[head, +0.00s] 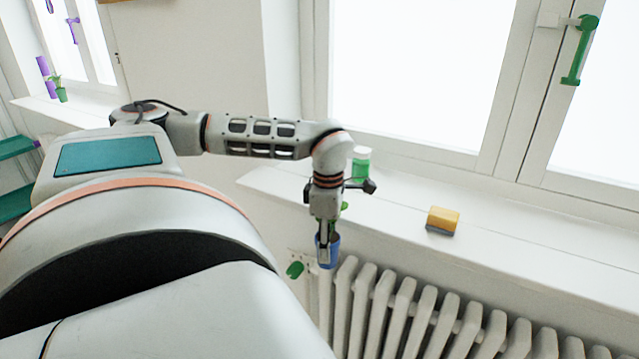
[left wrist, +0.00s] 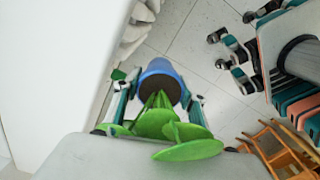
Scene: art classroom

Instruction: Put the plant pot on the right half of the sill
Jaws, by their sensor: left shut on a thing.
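The plant pot is blue (head: 334,251) with round green leaves. My left gripper (head: 326,238) is shut on it and holds it in front of the sill's front edge, at the left end of the radiator. In the left wrist view the blue pot (left wrist: 160,68) sits between the two fingers (left wrist: 158,100), and its leaves (left wrist: 185,140) spread towards the camera. The white sill (head: 520,237) runs below the window to the right; its right half shows bare near the pot's side of the window. My right gripper is not in view.
On the sill stand a green jar with a pale lid (head: 361,166), just behind my left wrist, and a yellow and grey block (head: 442,220). A white radiator (head: 430,310) stands below. The sill right of the block is clear. The wrist view shows wooden chairs (left wrist: 280,150).

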